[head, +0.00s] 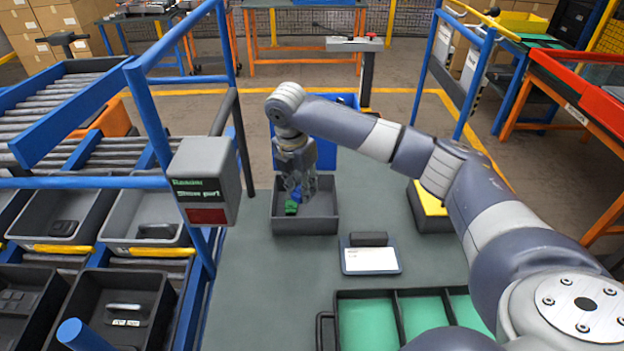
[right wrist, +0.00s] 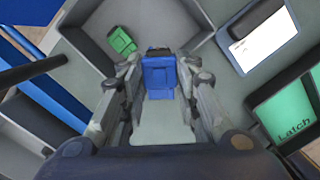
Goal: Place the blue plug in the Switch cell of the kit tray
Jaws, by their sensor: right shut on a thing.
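The blue plug (right wrist: 159,74) is between the fingers of my right gripper (right wrist: 160,84) in the right wrist view. My right gripper is shut on it. In the head view the blue plug (head: 297,193) shows small at the fingertips of my right gripper (head: 298,190), inside or just above a grey bin (head: 318,224). A green part (head: 291,208) lies in that bin, beside the plug. The kit tray (head: 340,295) is at the front, dark-rimmed with green-floored cells. One cell reads "Latch" in the right wrist view (right wrist: 290,112); the Switch cell's label is not readable. My left gripper is out of view.
A label card holder (head: 370,256) lies between the bin and the kit tray. A grey box with yellow (head: 432,207) stands to the right. A sign box (head: 204,180) on blue posts and a rack of bins (head: 120,290) are on the left.

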